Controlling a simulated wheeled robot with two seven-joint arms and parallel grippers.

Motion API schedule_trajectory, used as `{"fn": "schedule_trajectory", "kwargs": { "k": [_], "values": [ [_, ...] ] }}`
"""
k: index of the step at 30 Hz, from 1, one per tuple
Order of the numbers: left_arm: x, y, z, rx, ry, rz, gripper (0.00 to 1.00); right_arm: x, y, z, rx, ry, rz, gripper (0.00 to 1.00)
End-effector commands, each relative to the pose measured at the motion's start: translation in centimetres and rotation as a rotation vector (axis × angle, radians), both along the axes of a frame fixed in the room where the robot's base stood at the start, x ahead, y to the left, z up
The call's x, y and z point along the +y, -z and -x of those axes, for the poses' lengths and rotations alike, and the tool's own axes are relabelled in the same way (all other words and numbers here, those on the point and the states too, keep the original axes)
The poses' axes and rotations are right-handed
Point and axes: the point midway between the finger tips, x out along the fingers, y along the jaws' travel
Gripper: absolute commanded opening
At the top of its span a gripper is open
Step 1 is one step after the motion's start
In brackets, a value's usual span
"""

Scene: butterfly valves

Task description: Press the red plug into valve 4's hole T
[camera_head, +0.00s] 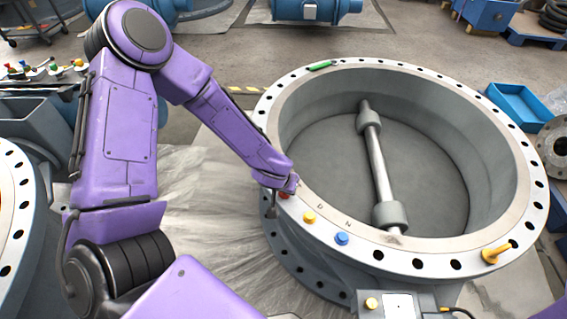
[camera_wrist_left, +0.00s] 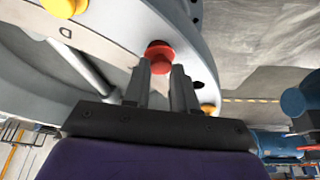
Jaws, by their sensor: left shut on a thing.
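The red plug (camera_head: 284,196) is at the near left rim of the large grey valve (camera_head: 420,249), mostly hidden by my left gripper (camera_head: 279,187). In the left wrist view the red plug (camera_wrist_left: 160,53) shows its round head at the tips of my left gripper (camera_wrist_left: 166,70), whose two fingers are shut on it. The plug is over the flange; I cannot tell how deep it sits in a hole. No letter T or valve number is readable. My right gripper is not in view.
Yellow plug (camera_head: 309,217), blue plug (camera_head: 342,238), yellow plug (camera_head: 495,253) and green plug (camera_head: 320,65) sit around the rim. The letter D shows near the yellow plug. A shaft (camera_head: 377,160) crosses the valve's inside. A small box (camera_head: 398,304) stands in front.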

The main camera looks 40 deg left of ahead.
Motion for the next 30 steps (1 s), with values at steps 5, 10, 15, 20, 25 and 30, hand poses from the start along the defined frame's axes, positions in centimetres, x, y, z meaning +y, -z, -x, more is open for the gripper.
{"fn": "schedule_trajectory", "kwargs": {
  "k": [5, 10, 15, 20, 25, 30],
  "values": [
    [0.0, 0.2, 0.0, 0.0, 0.0, 0.0, 0.0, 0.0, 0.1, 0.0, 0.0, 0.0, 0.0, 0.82],
    [0.0, 0.7, 0.0, 0.001, -0.001, 0.0, 0.0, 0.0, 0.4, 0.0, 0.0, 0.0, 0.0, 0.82],
    [0.0, 1.3, 0.0, 0.002, 0.001, -0.001, 0.0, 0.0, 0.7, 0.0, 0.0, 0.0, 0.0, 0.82],
    [0.0, 1.3, 0.1, 0.002, -0.001, -0.001, 0.56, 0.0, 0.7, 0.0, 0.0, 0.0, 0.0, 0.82],
    [0.0, 1.3, 0.0, 0.001, 0.0, -0.001, 0.56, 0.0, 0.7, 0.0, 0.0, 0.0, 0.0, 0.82],
    [0.0, 1.2, 0.0, 0.0, 0.0, 0.0, 0.81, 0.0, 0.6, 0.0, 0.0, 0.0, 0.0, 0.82]
  ]
}}
